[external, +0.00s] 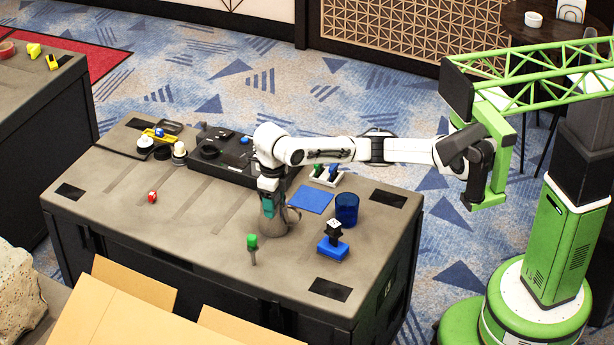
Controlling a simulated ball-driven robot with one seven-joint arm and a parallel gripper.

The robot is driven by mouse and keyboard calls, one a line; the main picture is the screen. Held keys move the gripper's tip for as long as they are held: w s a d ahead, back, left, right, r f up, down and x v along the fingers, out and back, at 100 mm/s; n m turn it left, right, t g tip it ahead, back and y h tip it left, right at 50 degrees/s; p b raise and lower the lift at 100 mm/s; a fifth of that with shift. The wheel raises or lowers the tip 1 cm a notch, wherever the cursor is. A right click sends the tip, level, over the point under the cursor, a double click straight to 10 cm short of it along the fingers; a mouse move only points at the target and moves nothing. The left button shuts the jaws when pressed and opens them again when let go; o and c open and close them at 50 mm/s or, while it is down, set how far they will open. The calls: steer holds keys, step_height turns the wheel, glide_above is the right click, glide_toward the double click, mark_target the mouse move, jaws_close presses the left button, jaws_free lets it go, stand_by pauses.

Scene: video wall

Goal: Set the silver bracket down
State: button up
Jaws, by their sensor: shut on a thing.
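My gripper (268,211), with teal fingers, points down over the middle of the grey worktable (215,228). It is shut on the silver bracket (282,222), a grey piece with a curved part to the right of the fingers. The bracket is low, at or close to the table top; I cannot tell whether it touches. The fingers hide part of it, and its grey blends with the table.
A green-topped tool (252,243) stands just front-left of the gripper. A blue mat (312,199), a blue cup (347,208) and a blue block with a black-and-white piece (333,245) lie to the right. A black case (228,150) is behind. The left front is mostly clear around a red item (152,197).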

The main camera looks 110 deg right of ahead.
steer(key=s+d+m+p, duration=0.1)
steer(key=s+d+p, duration=0.1)
steer(key=s+d+m+p, duration=0.1)
steer(key=d+p, duration=0.1)
steer(key=s+d+r+m+p, duration=0.1)
steer(key=s+d+p, duration=0.1)
steer(key=shift+s+m, duration=0.3)
steer(key=s+d+m+p, duration=0.3)
steer(key=s+m+p, duration=0.7)
steer(key=s+p, duration=0.85)
steer(key=shift+m, duration=0.3)
steer(key=w+d+f+b, duration=0.2)
steer(key=f+b, duration=0.1)
steer(key=w+d+f+b, duration=0.3)
steer(key=f, duration=0.1)
steer(key=w+d+f+b, duration=0.2)
steer(key=d+f+b, duration=0.1)
steer(key=shift+w+f, duration=0.15)
steer(key=shift+w, duration=0.2)
steer(key=shift+d+f, duration=0.1)
steer(key=shift+f, duration=1.5)
